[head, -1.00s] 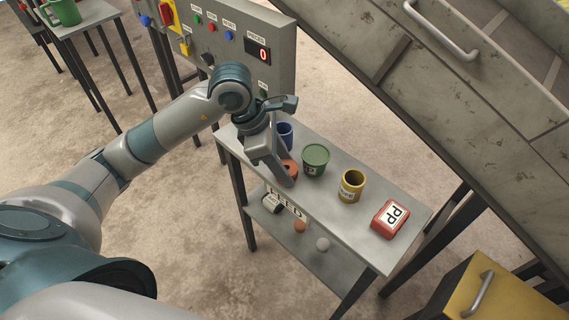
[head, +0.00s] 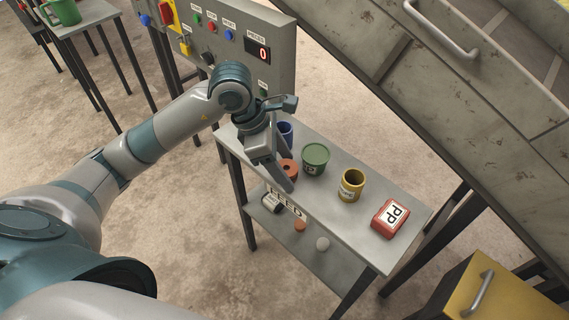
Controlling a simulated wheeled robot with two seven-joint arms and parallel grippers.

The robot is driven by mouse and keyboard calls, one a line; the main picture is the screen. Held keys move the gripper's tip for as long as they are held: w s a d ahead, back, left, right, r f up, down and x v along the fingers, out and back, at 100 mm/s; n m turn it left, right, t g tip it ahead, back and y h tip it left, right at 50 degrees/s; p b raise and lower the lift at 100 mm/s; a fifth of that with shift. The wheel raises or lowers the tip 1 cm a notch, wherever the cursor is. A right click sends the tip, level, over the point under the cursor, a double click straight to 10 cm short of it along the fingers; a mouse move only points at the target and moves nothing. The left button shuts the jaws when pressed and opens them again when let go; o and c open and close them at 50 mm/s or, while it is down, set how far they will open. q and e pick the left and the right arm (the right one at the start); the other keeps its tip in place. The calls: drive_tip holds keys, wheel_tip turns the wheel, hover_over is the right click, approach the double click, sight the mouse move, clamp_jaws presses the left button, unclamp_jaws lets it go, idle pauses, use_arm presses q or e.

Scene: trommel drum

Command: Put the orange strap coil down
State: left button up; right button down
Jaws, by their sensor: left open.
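The orange strap coil (head: 289,168) sits at the grey table top (head: 325,211), near the left end. My left gripper (head: 279,177) is open around the coil, with one finger in front of it, so part of the coil is hidden. Whether the fingers touch the coil I cannot tell. My right gripper is not in view.
A blue cup (head: 286,131) stands behind the gripper. A green tub (head: 315,158), a yellow cup (head: 351,185) and a red PP box (head: 390,218) line the table to the right. A lower shelf (head: 282,237) holds small items. A control panel (head: 245,45) stands behind.

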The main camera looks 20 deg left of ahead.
use_arm(q)
drive_tip(key=shift+a+r, duration=0.15)
drive_tip(key=shift+r, duration=0.3)
drive_tip(key=b+v, duration=0.1)
drive_tip(key=v, duration=1)
drive_tip(key=shift+s, duration=0.15)
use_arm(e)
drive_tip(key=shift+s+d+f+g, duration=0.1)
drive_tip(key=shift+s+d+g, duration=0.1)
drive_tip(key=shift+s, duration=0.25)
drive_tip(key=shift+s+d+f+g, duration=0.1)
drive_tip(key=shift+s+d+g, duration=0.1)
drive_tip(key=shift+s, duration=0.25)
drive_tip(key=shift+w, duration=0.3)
